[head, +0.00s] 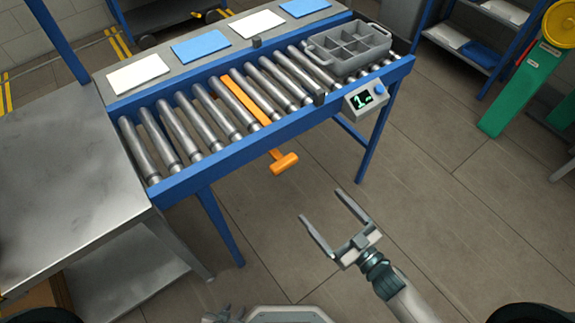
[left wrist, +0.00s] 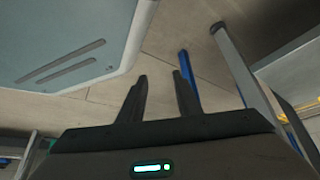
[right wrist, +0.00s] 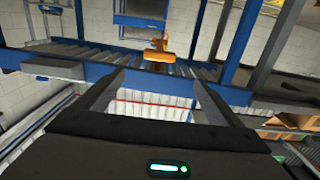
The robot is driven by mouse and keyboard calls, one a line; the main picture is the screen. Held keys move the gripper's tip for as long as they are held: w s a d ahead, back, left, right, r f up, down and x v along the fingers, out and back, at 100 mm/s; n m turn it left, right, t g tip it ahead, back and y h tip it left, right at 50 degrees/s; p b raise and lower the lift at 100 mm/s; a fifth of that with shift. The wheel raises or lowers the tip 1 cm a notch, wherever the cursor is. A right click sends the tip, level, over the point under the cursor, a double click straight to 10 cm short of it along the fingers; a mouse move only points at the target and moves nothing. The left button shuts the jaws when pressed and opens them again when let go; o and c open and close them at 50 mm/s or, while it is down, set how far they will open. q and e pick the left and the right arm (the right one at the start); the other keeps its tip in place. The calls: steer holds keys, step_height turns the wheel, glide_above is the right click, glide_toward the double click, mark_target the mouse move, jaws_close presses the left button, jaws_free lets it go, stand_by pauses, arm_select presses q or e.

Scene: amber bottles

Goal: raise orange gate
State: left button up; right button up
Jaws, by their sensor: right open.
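The orange gate (head: 243,100) is a flat bar lying low between the rollers across the conveyor. Its orange T-shaped handle (head: 285,163) sticks out below the near blue rail. The handle also shows in the right wrist view (right wrist: 158,56), ahead of and between the fingers. My right gripper (head: 320,208) is open and empty, in front of the conveyor, nearer to me than the handle and apart from it. My left gripper (left wrist: 160,76) has its fingers apart with nothing between them. It points at the floor area beside my base, away from the gate.
The roller conveyor (head: 190,168) has blue rails and a grey divided crate (head: 350,50) at its right end. A small display box (head: 365,98) hangs on the near rail. A metal table (head: 60,190) stands at left. The floor before the conveyor is clear.

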mark_target(287, 167)
arm_select(q)
steer(key=shift+s, duration=0.1)
arm_select(e)
steer(key=shift+w, duration=0.15)
steer(key=p+x, duration=0.2)
steer(key=x, duration=1.3)
steer(key=shift+w+a, duration=0.3)
steer(key=shift+w+a+f, duration=0.1)
steer(key=shift+w+a, duration=0.2)
steer(key=shift+w, duration=0.2)
arm_select(q)
steer(key=s+a+f+g, duration=0.2)
steer(key=s+a, duration=0.1)
steer(key=s, duration=0.5)
steer(key=shift+a+y+p, duration=0.3)
steer(key=shift+y, duration=0.1)
arm_select(e)
steer(key=shift+w+a, duration=0.1)
